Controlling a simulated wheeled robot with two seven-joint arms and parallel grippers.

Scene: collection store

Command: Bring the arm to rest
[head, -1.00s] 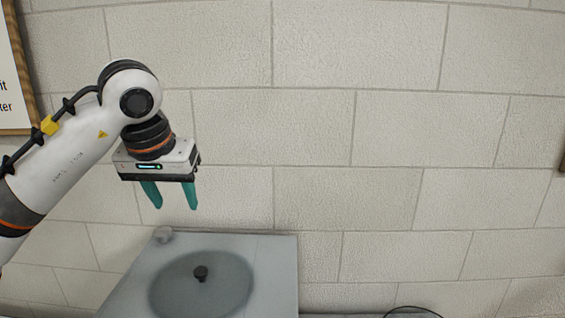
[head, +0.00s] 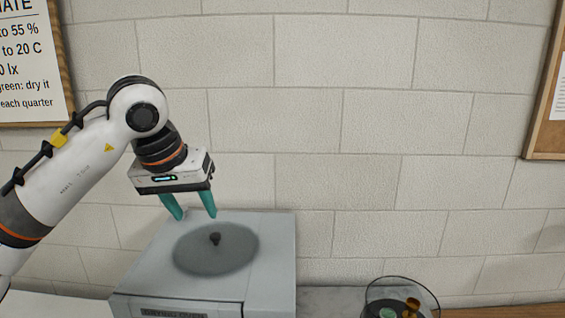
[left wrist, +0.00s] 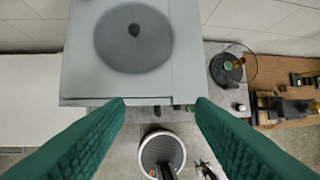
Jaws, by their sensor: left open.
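My left gripper (head: 190,207) is open and empty, with two teal fingers pointing down. In the head view it hangs in front of the wall, over the grey box-shaped oven (head: 272,260). In the left wrist view the fingers are spread wide, and the oven top (left wrist: 80,75) with its round dark patch and black knob (left wrist: 134,30) lies beyond them. Nothing is between the fingers. My right gripper is not in either view.
A round glass vessel (head: 368,296) with a green item and an amber item inside stands right of the oven. A framed sign (head: 35,65) hangs at left and a board (head: 545,120) at right. A white surface (left wrist: 30,100) left of the oven looks bare.

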